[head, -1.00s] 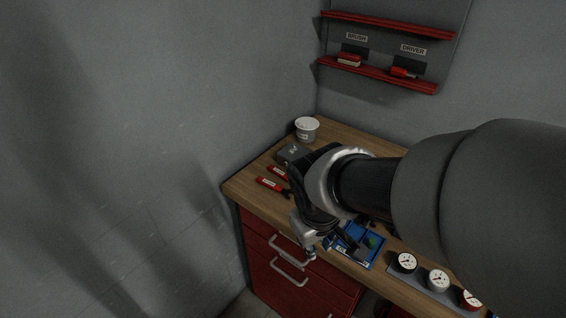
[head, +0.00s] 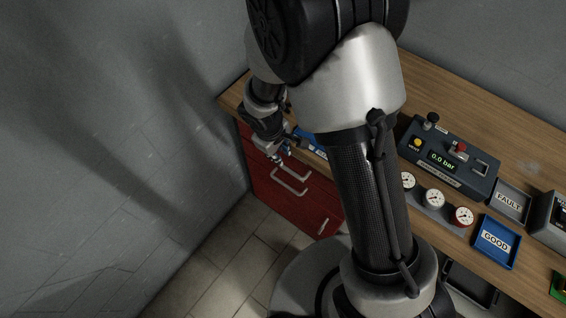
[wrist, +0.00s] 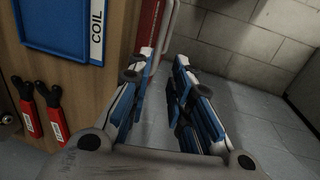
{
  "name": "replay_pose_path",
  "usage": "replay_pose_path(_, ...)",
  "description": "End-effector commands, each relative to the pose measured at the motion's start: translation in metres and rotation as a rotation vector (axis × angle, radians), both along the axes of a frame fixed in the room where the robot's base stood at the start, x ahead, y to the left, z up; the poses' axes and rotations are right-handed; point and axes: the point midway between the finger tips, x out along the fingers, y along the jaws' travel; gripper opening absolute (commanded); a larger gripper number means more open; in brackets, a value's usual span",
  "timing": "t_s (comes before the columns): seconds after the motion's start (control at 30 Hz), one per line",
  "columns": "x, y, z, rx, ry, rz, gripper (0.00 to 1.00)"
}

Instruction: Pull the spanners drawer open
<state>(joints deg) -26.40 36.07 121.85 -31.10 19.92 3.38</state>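The red drawer unit (head: 310,205) stands under the left end of the wooden worktop, with pale bar handles (head: 289,181) on its fronts. No drawer label is readable, so I cannot tell which is the spanners drawer. The drawers look closed. My gripper (head: 279,156) is at the worktop's front edge, by the upper drawers. In the wrist view my gripper (wrist: 166,58) has its two blue and white fingers apart, with nothing clearly held. A handle (wrist: 170,30) rises beyond the fingertips, beside a red front (wrist: 149,24); contact cannot be told.
A pressure box (head: 447,157), gauges (head: 434,198) and a blue GOOD tray (head: 495,242) stand further right. A grey wall is at left; the floor before the drawers is clear.

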Motion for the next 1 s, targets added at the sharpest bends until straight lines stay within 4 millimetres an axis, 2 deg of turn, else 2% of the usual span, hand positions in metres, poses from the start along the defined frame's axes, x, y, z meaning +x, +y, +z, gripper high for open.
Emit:
replay_pose_path(0.03,0.002,-0.002,-0.016,-0.001,0.002,-0.002,0.2)
replay_pose_path(0.2,0.007,-0.006,-0.053,0.0,0.001,-0.002,0.2)
replay_pose_path(0.4,0.013,-0.01,-0.088,0.001,0.001,-0.002,0.2)
replay_pose_path(0.5,0.015,-0.012,-0.099,0.0,0.0,-0.001,0.2)
replay_pose_path(0.67,0.017,-0.013,-0.107,0.001,-0.001,-0.002,0.2)
replay_pose_path(0.93,0.017,-0.013,-0.107,0.001,-0.002,-0.002,0.2)
replay_pose_path(1.0,0.017,-0.013,-0.107,0.001,-0.002,-0.002,0.16)
